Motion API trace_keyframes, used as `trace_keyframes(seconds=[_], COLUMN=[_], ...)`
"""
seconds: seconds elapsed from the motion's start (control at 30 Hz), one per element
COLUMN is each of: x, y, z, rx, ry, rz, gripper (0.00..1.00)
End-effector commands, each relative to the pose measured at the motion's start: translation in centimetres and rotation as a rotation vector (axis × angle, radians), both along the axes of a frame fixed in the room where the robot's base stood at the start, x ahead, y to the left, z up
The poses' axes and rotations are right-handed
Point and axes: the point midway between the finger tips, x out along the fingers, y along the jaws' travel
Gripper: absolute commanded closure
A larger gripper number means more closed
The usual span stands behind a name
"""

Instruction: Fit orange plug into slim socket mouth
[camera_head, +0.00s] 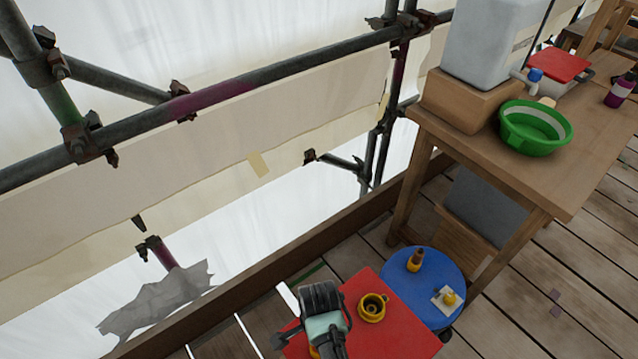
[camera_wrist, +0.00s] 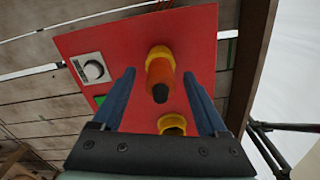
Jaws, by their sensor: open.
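In the wrist view, the orange plug (camera_wrist: 160,76) has a yellow collar and a dark tip facing the camera. It stands on the red board, between the two blue fingers of my gripper (camera_wrist: 158,76). The fingers are open, with a gap on each side of the plug. A yellow round socket (camera_wrist: 172,122) with a dark mouth is partly hidden by the gripper body. In the head view, a yellow socket (camera_head: 373,307) stands on the red board (camera_head: 408,335), right of my gripper (camera_head: 323,325). There my gripper hides most of the plug. I cannot tell which mouth is the slim one.
A blue round stool (camera_head: 430,278) beside the red board bears a yellow-brown fitting (camera_head: 415,260) and a white plate (camera_head: 439,294) with a yellow piece. A white plate with a round fitting (camera_wrist: 92,68) is on the red board. A wooden table (camera_head: 545,185) stands behind; scaffold poles are left.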

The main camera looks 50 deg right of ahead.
Motion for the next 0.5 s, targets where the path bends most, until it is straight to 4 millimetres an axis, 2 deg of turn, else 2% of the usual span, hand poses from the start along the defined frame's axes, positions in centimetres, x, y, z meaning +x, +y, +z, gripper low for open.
trace_keyframes(seconds=[0.13,0.17,0.5], x=[0.03,0.03,0.03], y=[-0.01,-0.01,-0.01], z=[0.06,0.07,0.09], rx=[0.0,0.0,0.0], ry=[-0.001,-0.001,0.0], rz=[0.0,0.0,0.0], gripper=[0.24,0.28,0.89])
